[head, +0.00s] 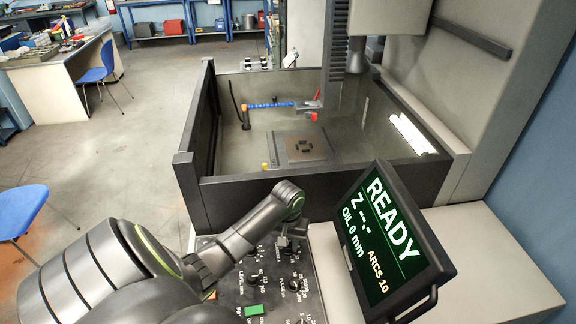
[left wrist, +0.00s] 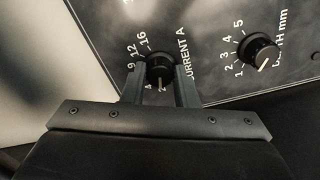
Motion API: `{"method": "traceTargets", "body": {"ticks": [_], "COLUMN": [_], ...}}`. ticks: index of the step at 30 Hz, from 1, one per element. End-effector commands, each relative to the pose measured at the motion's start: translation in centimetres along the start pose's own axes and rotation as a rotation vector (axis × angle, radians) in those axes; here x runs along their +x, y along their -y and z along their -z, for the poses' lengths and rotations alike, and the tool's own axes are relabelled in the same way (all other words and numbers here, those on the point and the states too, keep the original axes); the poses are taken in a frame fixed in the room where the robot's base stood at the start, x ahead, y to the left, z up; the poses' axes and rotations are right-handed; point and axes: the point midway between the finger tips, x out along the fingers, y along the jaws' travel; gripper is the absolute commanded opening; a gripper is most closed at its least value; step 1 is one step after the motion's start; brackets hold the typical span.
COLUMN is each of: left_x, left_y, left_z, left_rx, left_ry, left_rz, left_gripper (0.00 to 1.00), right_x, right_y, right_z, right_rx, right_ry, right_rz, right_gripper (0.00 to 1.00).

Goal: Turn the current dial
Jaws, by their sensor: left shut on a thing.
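The current dial (left wrist: 160,66) is a round black knob labelled CURRENT A in the left wrist view. Its white mark points down in that picture, near the 4; the 9, 12 and 16 lie at its upper left. My left gripper (left wrist: 160,85) is shut on the dial, one finger on each side. In the head view my left gripper (head: 284,240) is at the top of the control panel (head: 232,289), and it hides most of the dial there. My right gripper is not in view.
A depth dial (left wrist: 259,52) sits right of the current dial. A screen (head: 385,232) reading READY, Z -.-, OIL 0 mm and ARCS 10 stands right of the panel. A dark-walled tank (head: 320,190) stands behind. A green button (head: 254,310) is lower on the panel.

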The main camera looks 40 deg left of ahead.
Motion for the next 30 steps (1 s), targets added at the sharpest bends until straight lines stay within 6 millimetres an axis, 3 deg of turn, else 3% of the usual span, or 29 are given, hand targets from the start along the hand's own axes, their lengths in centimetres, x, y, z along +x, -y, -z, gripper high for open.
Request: {"method": "traceTargets", "body": {"ticks": [11, 30], "left_x": [-0.01, -0.04], "left_y": [0.00, -0.03], "left_z": [0.10, 0.14], "left_rx": [0.100, 0.669], "left_ry": [-0.004, -0.005], "left_rz": [0.000, 0.001], "left_gripper": [0.04, 0.04], "right_x": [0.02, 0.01], "right_y": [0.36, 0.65], "right_z": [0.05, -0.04], "right_rx": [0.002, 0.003], "right_ry": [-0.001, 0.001], "right_rz": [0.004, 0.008], "right_gripper": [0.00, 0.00]}}
